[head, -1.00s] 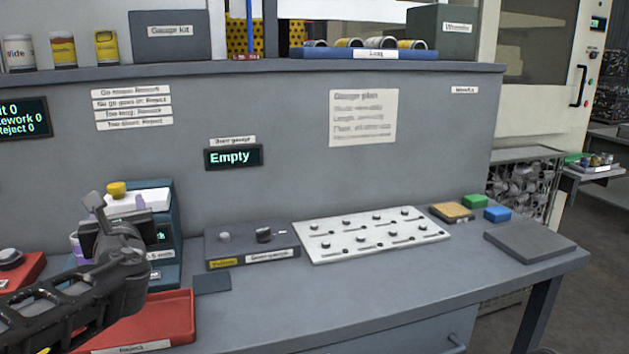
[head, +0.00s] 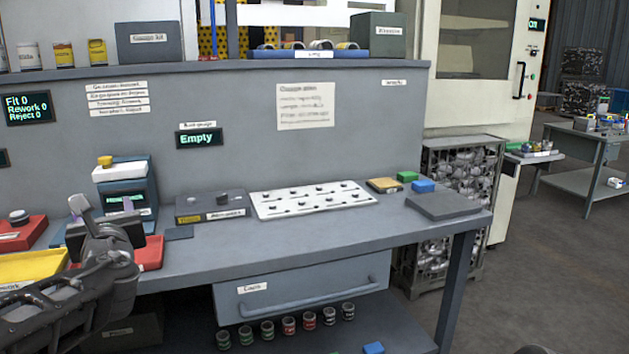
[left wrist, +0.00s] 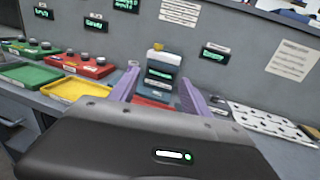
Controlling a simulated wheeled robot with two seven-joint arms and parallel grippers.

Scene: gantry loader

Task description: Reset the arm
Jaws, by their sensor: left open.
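My left gripper (head: 92,213) is in the lower left of the head view, raised in front of the bench's left part. In the left wrist view its two purple fingers (left wrist: 160,94) stand wide apart with nothing between them. Beyond them is a blue-grey device (left wrist: 162,72) with a small display and a yellow knob on top. The same device (head: 140,197) stands on the bench in the head view, partly hidden by my arm. My right gripper shows in neither view.
A yellow tray (head: 30,266) and a red tray (head: 152,253) lie near my left arm. A white slotted board (head: 312,199) and a grey pad (head: 443,206) lie farther right. Below is a drawer (head: 300,292), with several small cans on a shelf. Floor right of the bench (head: 560,270) is open.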

